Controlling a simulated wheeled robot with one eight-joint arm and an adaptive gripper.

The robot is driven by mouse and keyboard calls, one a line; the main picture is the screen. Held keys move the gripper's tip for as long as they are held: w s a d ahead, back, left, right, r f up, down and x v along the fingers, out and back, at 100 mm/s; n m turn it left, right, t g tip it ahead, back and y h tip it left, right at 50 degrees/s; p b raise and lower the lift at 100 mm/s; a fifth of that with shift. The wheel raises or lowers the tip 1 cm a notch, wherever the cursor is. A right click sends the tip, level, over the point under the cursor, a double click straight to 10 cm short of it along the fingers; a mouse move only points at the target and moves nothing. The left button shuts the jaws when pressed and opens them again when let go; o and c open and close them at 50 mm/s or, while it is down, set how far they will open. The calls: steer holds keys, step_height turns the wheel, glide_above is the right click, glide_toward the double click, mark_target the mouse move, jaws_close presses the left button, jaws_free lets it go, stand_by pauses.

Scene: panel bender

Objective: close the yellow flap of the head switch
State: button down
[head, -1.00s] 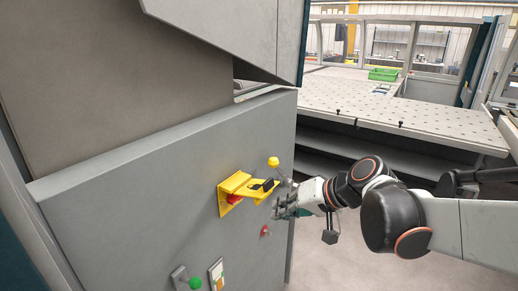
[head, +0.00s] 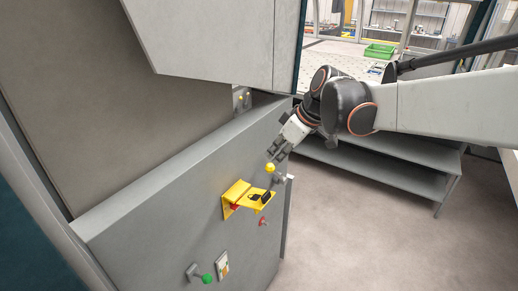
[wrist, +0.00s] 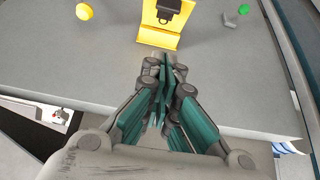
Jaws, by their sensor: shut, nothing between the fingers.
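The yellow head switch housing (head: 232,196) is on the grey cabinet front. Its yellow flap (head: 262,204) sticks out from the panel, with a black padlock-like piece (head: 254,197) on it. A bit of red (head: 234,207) shows under the flap. The yellow flap (wrist: 157,39) also shows at the top of the wrist view, with the black piece (wrist: 168,10) on it. My gripper (head: 274,155) is above the flap near the cabinet's top edge, apart from it. In the wrist view my gripper (wrist: 165,65) has its fingers together and empty, pointing toward the flap.
A yellow ball knob (head: 270,168) stands close to my gripper, between it and the flap. A small red knob (head: 263,221), a green knob (head: 208,278) and a switch plate (head: 222,265) are lower on the panel. A shelf unit (head: 380,165) stands behind; open floor lies right.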

glide_above(256, 199)
steer(key=d, duration=0.1)
step_height(256, 199, down, 9)
steer(key=shift+s+d+f+p, duration=0.2)
steer(key=shift+d+f, duration=0.1)
steer(key=shift+f, duration=0.25)
steer(key=shift+s+d+f+p, duration=0.15)
steer(key=shift+d+f, duration=0.1)
steer(key=shift+f, duration=0.25)
steer(key=shift+s+d+f, duration=0.15)
steer(key=shift+s+f, duration=0.05)
steer(key=shift+f, duration=0.5)
